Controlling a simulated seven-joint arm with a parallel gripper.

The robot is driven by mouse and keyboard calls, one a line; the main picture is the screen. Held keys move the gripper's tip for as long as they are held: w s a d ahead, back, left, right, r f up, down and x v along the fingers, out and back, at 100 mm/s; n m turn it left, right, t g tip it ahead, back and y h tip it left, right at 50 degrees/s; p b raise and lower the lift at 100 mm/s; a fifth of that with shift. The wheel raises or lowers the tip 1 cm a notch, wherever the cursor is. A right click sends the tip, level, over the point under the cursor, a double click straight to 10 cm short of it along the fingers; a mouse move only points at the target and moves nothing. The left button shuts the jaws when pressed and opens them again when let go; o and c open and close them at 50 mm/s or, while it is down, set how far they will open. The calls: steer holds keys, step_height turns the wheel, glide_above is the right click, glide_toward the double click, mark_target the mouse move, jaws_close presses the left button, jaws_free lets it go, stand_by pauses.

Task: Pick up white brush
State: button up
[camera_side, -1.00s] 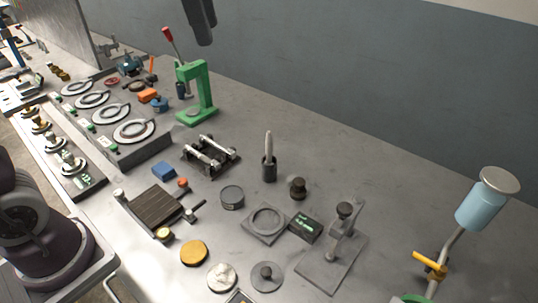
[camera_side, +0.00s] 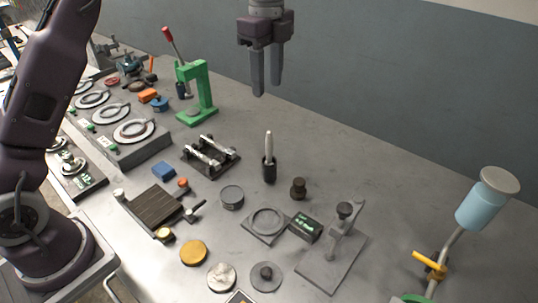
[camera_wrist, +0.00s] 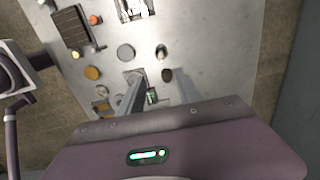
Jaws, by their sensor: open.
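The white brush (camera_side: 268,146) stands upright in a dark holder (camera_side: 269,172) near the middle of the bench. The brush also shows in the wrist view (camera_wrist: 159,47), seen from above. My gripper (camera_side: 267,90) is open and empty, fingers pointing down, well above the bench and apart from the brush. In the wrist view its fingers (camera_wrist: 160,78) show at the lower middle.
A green press (camera_side: 196,92) with a red lever stands behind left. A dark knob-like piece (camera_side: 298,188) and a round grey tin (camera_side: 231,197) stand close to the brush. A grey stand (camera_side: 338,236) rises at the right. Bare bench lies behind the brush.

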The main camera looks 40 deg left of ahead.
mark_target(269, 162)
step_height(269, 162, down, 19)
steer(key=shift+w+d+r, duration=0.15)
steer(key=shift+r, duration=0.05)
jaws_close()
